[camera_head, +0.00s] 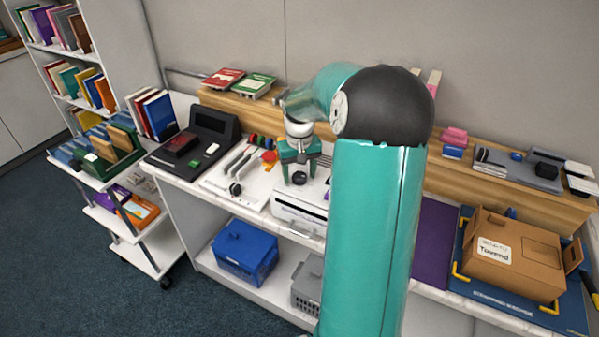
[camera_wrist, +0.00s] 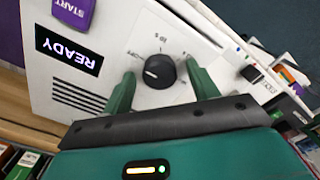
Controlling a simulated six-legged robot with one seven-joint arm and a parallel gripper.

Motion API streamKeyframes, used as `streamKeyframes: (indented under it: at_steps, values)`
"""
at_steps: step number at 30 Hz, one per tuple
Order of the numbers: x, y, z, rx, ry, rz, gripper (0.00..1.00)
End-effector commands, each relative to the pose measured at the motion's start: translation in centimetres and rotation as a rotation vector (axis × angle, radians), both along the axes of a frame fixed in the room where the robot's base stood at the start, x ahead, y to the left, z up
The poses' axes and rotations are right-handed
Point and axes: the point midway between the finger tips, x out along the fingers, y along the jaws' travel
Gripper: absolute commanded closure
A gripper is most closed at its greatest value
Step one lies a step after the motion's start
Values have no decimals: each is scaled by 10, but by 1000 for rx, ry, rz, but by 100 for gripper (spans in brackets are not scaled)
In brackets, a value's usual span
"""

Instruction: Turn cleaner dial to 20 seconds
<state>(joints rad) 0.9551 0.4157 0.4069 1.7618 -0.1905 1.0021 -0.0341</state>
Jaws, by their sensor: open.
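The cleaner (camera_wrist: 105,75) is a white box with a purple START button (camera_wrist: 72,10), a black READY display (camera_wrist: 68,51) and vent slots. Its black dial (camera_wrist: 159,71) has a white pointer line and small printed marks around it, of which one is partly legible. My gripper (camera_wrist: 156,88) is open, with one green finger on each side of the dial; I cannot tell whether they touch it. In the head view the cleaner (camera_head: 300,213) stands on the counter, and my gripper (camera_head: 299,161) is above its top. My arm hides the cleaner's right part.
Left of the cleaner are a tray of tools (camera_head: 238,172) and a black terminal (camera_head: 195,142). A brown box (camera_head: 512,255) stands at the right on a blue mat. A blue bin (camera_head: 244,252) and a grey crate (camera_head: 307,286) sit on the shelf below.

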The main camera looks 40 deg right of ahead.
Motion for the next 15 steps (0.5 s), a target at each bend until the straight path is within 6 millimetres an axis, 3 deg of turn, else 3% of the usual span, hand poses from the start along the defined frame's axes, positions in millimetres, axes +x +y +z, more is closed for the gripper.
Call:
streamKeyframes:
  at_steps: [7, 13, 15]
  values:
    - [0, 0, -1, 0, 0, 0, 41]
    - [0, 0, -1, 0, 0, -1, 80]
    - [0, 0, -1, 0, 0, -1, 85]
